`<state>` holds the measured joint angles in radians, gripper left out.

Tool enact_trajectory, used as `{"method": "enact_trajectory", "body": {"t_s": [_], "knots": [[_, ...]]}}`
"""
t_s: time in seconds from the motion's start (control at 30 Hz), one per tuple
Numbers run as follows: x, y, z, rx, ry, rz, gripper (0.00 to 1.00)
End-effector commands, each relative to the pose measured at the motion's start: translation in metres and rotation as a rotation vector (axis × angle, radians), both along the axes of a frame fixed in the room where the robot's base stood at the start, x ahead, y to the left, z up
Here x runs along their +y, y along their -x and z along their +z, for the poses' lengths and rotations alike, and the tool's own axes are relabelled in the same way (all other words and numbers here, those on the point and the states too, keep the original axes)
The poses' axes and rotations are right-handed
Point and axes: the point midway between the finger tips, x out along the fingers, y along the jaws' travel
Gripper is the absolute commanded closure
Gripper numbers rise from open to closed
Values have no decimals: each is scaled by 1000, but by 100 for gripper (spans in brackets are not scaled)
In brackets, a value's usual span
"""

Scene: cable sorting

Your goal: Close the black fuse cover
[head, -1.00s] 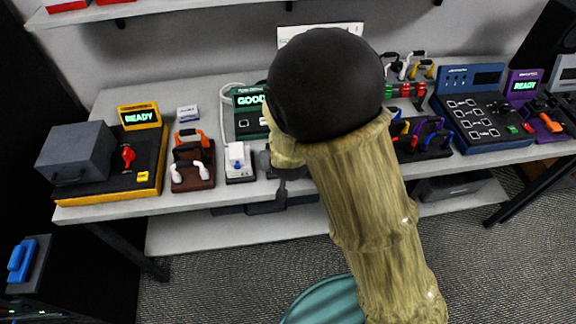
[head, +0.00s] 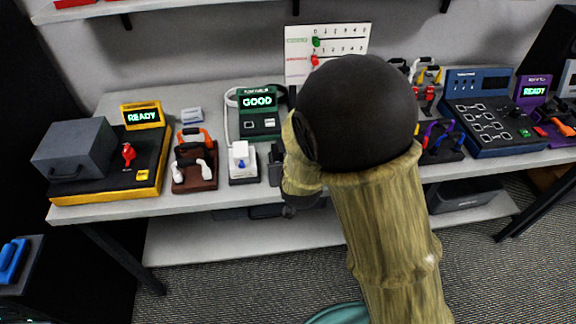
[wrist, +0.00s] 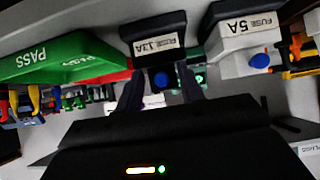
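The black fuse cover (wrist: 158,42) shows in the wrist view with a pale label and a blue button (wrist: 161,80) beside it. I cannot tell whether the cover is open or closed. My gripper (wrist: 160,78) has its two dark fingers apart, one on each side of the button in the picture, with nothing seen held between them. Whether they touch the fuse unit is unclear. In the head view the black fuse unit (head: 275,163) shows only in part beside my arm, and my fingers are hidden.
A white fuse unit (head: 242,163) marked 5A stands close beside the black one; it also shows in the wrist view (wrist: 240,38). A green PASS tray (wrist: 65,58) is on the other side. A green tester (head: 258,117) reads GOOD behind. The brown cable rack (head: 195,168) is further left.

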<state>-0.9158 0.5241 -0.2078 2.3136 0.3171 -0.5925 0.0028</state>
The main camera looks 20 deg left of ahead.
Motion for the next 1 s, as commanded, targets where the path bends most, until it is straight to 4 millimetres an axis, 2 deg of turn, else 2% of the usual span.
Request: {"method": "enact_trajectory", "body": {"t_s": [0.2, 0.37, 1.0], "knots": [[0, 1, 2, -2, -1, 0, 62], [-3, 9, 9, -2, -2, 1, 62], [-38, 89, 73, -4, -4, 5, 62]]}}
